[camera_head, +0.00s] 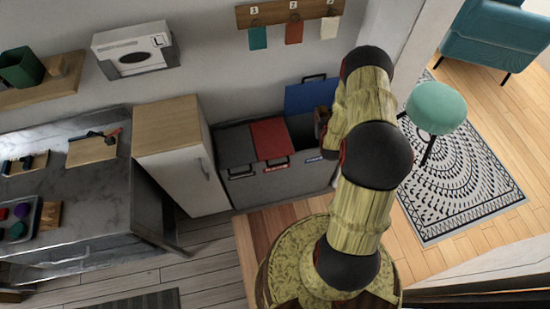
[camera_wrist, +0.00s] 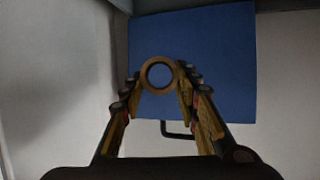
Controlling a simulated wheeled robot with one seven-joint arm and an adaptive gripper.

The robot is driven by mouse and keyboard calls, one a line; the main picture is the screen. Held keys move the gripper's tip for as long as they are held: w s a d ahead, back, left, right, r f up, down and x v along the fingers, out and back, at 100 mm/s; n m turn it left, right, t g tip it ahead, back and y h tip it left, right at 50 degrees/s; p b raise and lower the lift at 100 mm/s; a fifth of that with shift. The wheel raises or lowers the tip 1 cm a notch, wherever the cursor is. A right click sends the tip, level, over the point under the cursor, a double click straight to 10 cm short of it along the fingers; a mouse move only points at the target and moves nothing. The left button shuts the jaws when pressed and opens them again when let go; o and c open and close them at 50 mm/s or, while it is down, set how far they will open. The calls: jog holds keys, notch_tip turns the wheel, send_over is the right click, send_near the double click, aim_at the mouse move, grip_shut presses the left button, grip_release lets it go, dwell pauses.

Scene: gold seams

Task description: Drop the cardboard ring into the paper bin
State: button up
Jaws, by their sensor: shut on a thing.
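My gripper (camera_wrist: 160,78) is shut on the cardboard ring (camera_wrist: 160,91), a small brown ring held between the fingertips in the wrist view. Behind the ring is the raised blue lid (camera_wrist: 220,60), which also stands open in the head view (camera_head: 310,95). The blue-lidded section of the bin unit has a small blue label (camera_head: 314,158) on its front, too small to read surely. In the head view my arm hides much of this section and most of my gripper, so the ring's height over the opening cannot be told.
A red lid (camera_head: 270,139) lies closed beside the blue one, with a grey section (camera_head: 233,150) to its left. A white cabinet with a wooden top (camera_head: 168,125) stands left of the bins. A green stool (camera_head: 436,108) stands on the patterned rug (camera_head: 470,190) at right.

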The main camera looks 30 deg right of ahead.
jog(key=shift+w+d, duration=0.1)
jog(key=shift+w, duration=0.75)
jog(key=shift+w+f, duration=0.1)
jog(key=shift+f, duration=0.05)
notch_tip(320, 180, down, 6)
jog(key=b, duration=0.3)
jog(key=shift+r, duration=0.25)
